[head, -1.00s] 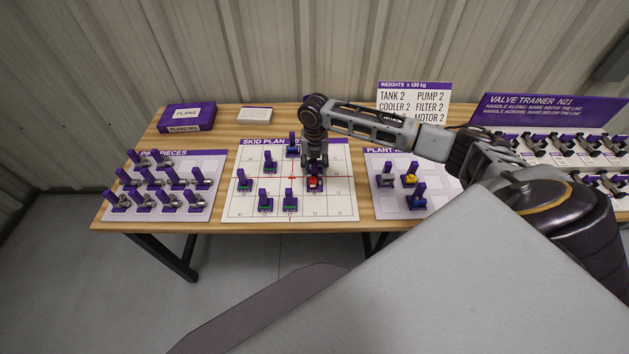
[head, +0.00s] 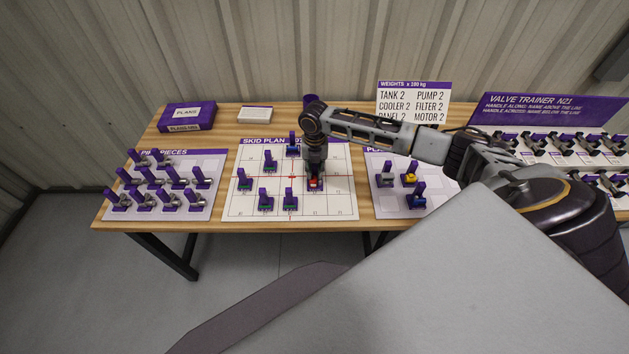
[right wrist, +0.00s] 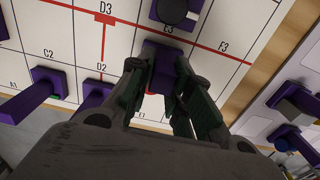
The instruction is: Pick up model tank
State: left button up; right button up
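My right gripper (head: 315,172) points down over the skid plan board (head: 335,205). Its fingers are on both sides of the purple post (right wrist: 161,62) of a piece with a red part (head: 315,183). In the right wrist view the post fills most of the gap between the fingertips; whether they press on it I cannot tell. The piece appears to be on the board. No label tells me which piece is the model tank. My left gripper is not in view.
Several green pieces (head: 266,202) and a blue piece (head: 292,147) stand nearby on the board. Pipe pieces (head: 170,178) are on the left mat. Grey, yellow (head: 409,178) and blue pieces are on the right mat, partly behind my arm. The board's front right is clear.

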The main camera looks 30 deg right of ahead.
grip_shut()
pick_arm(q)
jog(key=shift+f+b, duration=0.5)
pick_arm(e)
jog(key=shift+r, duration=5)
